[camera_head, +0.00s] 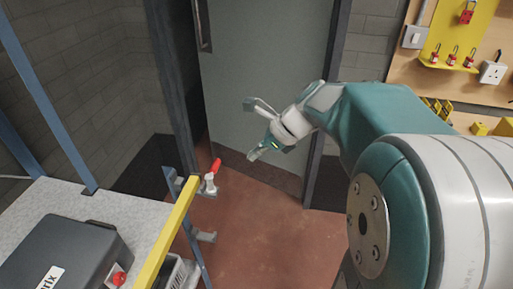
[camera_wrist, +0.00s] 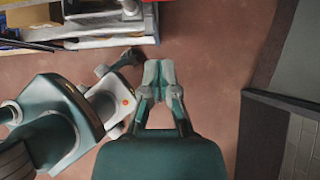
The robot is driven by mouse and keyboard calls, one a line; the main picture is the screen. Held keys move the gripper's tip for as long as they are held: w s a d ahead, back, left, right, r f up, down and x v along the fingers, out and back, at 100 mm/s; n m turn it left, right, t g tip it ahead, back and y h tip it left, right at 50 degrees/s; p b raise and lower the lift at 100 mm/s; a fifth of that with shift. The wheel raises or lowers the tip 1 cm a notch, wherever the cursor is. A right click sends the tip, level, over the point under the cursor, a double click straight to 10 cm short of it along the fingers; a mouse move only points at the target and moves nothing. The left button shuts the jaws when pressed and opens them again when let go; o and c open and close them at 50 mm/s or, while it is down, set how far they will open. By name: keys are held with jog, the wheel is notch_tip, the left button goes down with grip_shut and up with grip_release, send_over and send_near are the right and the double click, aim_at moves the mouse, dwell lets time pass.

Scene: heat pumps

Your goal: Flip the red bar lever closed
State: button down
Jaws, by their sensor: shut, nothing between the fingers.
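The red bar lever (camera_head: 215,166) sticks up at an angle from a pale metal valve fitting (camera_head: 210,184) beside the yellow-edged bench, left of centre in the head view. My gripper (camera_head: 254,153) hangs to the right of the lever and looks apart from it, with floor and door behind. In the wrist view my gripper (camera_wrist: 160,72) has its two grey fingers together, with nothing between them. I cannot make out the lever for certain in the wrist view.
A bench (camera_head: 125,216) with a yellow rail (camera_head: 170,232) and a dark case (camera_head: 65,258) stands at the left. A grey door (camera_head: 265,75) is behind my gripper. A tool board (camera_head: 395,60) with red padlocks hangs at the right. Red-brown floor (camera_head: 255,235) lies open below.

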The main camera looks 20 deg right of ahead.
jog(key=w+a+f, duration=0.4)
jog(key=a+f, duration=0.1)
jog(key=a, duration=0.1)
jog(key=shift+w, duration=0.15)
